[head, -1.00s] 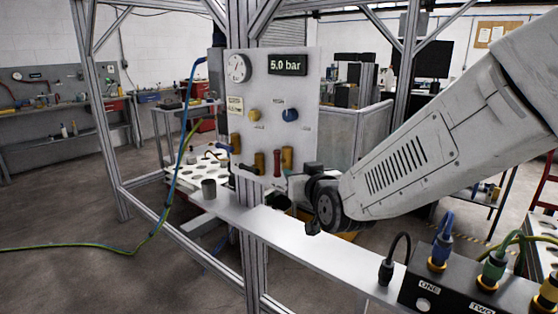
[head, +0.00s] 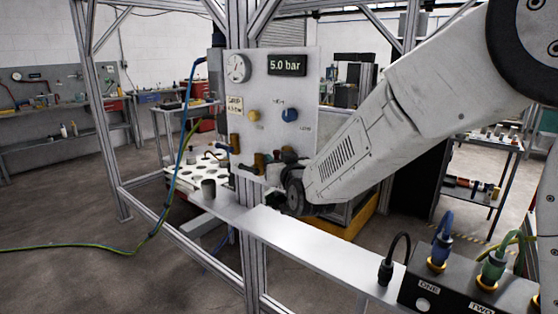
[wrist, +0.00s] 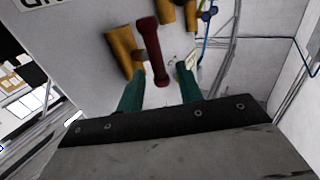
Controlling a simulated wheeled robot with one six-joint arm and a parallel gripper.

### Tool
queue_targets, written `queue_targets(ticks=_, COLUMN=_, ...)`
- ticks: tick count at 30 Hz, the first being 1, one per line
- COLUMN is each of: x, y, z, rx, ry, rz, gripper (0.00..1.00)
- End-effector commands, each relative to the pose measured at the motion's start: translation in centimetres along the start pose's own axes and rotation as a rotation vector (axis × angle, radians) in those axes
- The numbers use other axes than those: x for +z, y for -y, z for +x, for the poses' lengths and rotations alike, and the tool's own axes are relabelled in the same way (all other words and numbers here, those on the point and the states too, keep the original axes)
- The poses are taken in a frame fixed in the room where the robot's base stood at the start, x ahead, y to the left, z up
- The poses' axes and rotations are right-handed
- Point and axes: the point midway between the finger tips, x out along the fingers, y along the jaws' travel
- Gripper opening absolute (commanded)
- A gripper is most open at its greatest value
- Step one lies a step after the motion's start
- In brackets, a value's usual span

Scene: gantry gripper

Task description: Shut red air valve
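The red air valve's handle (wrist: 152,48) is a dark red bar on the pale panel (head: 305,100), running up and down in the wrist view. My gripper (wrist: 158,73) has two green fingers, open and apart. The handle's lower end shows in the gap between the fingertips; I cannot tell whether they reach its depth. No finger is seen closed on it. In the head view my wrist hides most of the red handle. The display (head: 288,65) on the panel reads 5.0 bar.
A brass-coloured valve (wrist: 125,50) stands close left of the red handle, and another (wrist: 168,12) to the upper right. A blue knob (head: 290,115) and a yellow knob (head: 254,116) sit higher on the panel.

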Motion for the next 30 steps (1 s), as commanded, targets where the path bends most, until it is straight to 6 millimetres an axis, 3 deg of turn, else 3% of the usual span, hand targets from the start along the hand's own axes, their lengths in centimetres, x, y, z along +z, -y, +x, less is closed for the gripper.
queue_targets(ticks=3, x=0.0, y=-0.01, z=-0.02, rx=0.0, ry=0.0, rz=0.0, gripper=0.36)
queue_targets(ticks=7, x=0.0, y=0.0, z=-0.03, rx=0.0, ry=0.0, rz=0.0, gripper=0.0)
queue_targets(ticks=20, x=0.26, y=-0.07, z=-0.13, rx=0.0, ry=-0.047, rz=0.032, gripper=0.0)
queue_targets(ticks=30, x=0.99, y=-0.29, z=-0.5, rx=-0.001, ry=-0.253, rz=0.17, gripper=0.0)
